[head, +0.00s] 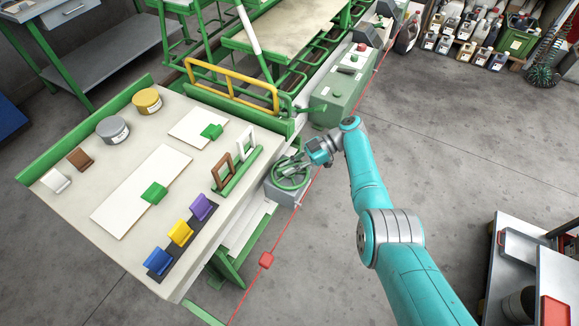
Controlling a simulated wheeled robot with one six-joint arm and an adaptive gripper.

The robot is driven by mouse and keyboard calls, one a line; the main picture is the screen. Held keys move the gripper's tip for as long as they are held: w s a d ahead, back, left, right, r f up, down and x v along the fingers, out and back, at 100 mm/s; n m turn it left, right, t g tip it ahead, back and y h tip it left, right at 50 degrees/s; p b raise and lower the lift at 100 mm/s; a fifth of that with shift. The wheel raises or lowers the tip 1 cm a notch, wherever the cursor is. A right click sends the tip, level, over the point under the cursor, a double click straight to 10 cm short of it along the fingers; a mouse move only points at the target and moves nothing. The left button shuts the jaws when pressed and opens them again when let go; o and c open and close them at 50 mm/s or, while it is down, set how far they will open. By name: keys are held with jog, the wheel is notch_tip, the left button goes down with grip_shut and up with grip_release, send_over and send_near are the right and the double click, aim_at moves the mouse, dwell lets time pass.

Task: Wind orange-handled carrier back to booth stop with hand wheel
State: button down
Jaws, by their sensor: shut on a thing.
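The green hand wheel (287,182) sits on a grey housing at the right edge of the bench. My gripper (297,163) reaches it from the right and is shut on its upper part. The fingers are small here, and I cannot tell whether they hold the rim or a handle knob. A yellow-orange tubular rail (232,84) stands on the green frame behind the bench; it looks like the carrier's orange handle, but I cannot be sure. I cannot make out the booth stop.
The bench (75,200) holds white panels, paint cans, coloured blocks and small frames. A green control box (340,97) stands beyond the wheel. The floor to the right is mostly clear.

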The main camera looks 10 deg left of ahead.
jog(key=shift+s+f, duration=0.15)
jog(key=shift+f, duration=0.15)
jog(key=c, duration=1.2)
grip_release()
jog(key=shift+r, duration=0.1)
jog(key=shift+r, duration=0.2)
jog(key=shift+r, duration=0.55)
notch_tip(320, 180, up, 9)
jog(key=shift+f, duration=0.2)
